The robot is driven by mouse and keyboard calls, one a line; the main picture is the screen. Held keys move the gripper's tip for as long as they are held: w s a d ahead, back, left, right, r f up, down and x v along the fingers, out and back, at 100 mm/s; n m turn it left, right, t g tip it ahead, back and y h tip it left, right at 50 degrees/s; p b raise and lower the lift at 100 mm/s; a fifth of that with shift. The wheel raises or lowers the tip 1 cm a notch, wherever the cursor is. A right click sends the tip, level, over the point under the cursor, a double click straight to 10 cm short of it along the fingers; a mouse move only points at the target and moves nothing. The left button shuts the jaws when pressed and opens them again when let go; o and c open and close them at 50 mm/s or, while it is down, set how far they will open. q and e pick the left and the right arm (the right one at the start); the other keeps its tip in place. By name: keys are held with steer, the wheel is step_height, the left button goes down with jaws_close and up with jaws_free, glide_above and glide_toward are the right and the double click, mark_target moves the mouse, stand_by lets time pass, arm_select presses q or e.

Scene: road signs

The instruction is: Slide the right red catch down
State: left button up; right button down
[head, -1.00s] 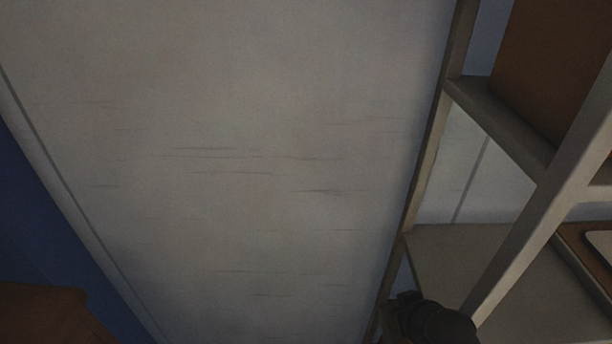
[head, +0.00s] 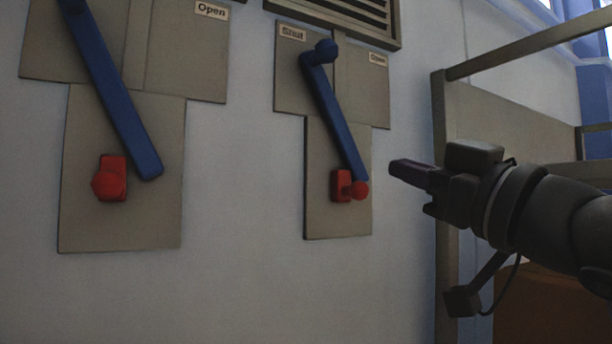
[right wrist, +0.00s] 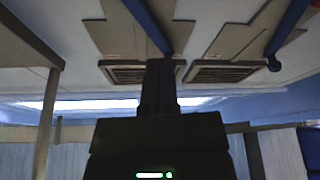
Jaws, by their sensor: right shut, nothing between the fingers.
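The right red catch (head: 341,186) sits low on the right grey plate in the head view, with a round red knob (head: 359,190) on its right side. The lower end of the right blue lever (head: 336,118) is just above it. My right gripper (head: 396,167) is shut and empty, pointing left, a little to the right of the catch and slightly higher in the picture. It does not appear to touch the catch. In the right wrist view the gripper (right wrist: 159,85) shows dark before the wall; the red catch does not show there. My left gripper is not in view.
A left blue lever (head: 112,88) and left red catch (head: 110,180) are on the left grey plate (head: 120,232). A vent (head: 345,14) is above the right plate (head: 335,225). A shelf frame (head: 447,240) stands at right, beside my right arm.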

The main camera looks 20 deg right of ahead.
mark_target(366, 173)
steer(key=d+r+p+x, duration=0.1)
steer(key=r+p+x, duration=0.1)
steer(key=p+x, duration=0.55)
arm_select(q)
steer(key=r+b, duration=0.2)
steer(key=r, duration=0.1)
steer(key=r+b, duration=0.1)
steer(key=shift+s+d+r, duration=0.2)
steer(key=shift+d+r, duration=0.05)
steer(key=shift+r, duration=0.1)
arm_select(e)
steer(key=f, duration=0.2)
steer(key=w+f, duration=0.1)
steer(key=f, duration=0.1)
steer(key=shift+w+d+f, duration=0.1)
steer(key=shift+w, duration=0.05)
